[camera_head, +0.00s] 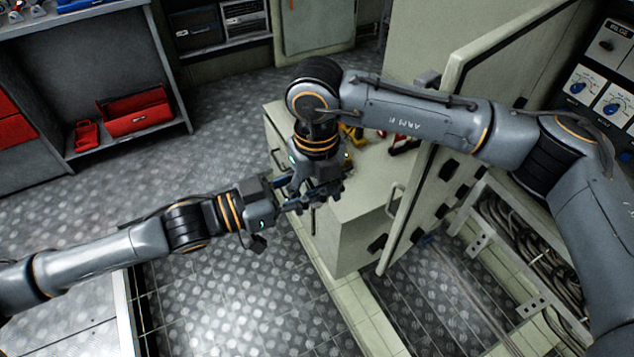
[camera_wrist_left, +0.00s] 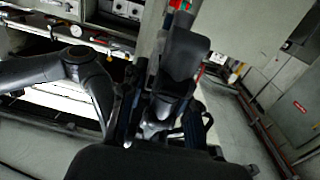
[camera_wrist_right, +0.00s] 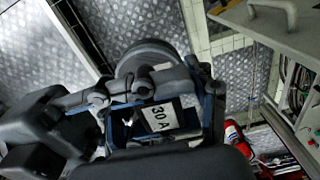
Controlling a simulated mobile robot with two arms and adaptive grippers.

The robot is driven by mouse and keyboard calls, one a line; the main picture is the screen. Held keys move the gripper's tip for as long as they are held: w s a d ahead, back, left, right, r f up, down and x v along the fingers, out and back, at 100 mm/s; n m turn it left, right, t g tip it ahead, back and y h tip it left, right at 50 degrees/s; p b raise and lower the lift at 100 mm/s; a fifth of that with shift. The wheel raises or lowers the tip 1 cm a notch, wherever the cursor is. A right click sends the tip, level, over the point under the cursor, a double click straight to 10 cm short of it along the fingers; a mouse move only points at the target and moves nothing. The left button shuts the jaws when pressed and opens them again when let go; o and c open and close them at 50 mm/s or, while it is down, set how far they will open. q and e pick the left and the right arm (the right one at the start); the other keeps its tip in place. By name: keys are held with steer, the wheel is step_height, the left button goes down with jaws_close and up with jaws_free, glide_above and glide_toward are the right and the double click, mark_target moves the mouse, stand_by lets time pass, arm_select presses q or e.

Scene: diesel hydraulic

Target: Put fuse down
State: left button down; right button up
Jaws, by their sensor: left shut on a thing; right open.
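A fuse with a white "30 A" label (camera_wrist_right: 163,118) shows in the right wrist view, between the fingers of my right gripper (camera_wrist_right: 170,98). My right gripper (camera_head: 317,192) points down in the head view and is open around the fuse. My left gripper (camera_head: 284,196) reaches in from the left, shut on the fuse. The two grippers meet close together, so the fuse is mostly hidden in the head view. In the left wrist view the held part is dark and partly covered by fingers.
A pale cabinet (camera_head: 352,240) stands just right of and below the grippers, with red and yellow items on top. An open panel door (camera_head: 425,190) stands beside it. A red toolbox (camera_head: 135,112) sits on a shelf at the left. The patterned floor is clear.

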steer(key=shift+c, duration=0.2)
steer(key=c, duration=1.1)
arm_select(q)
steer(key=c, duration=0.9)
jaws_free()
arm_select(e)
jaws_close()
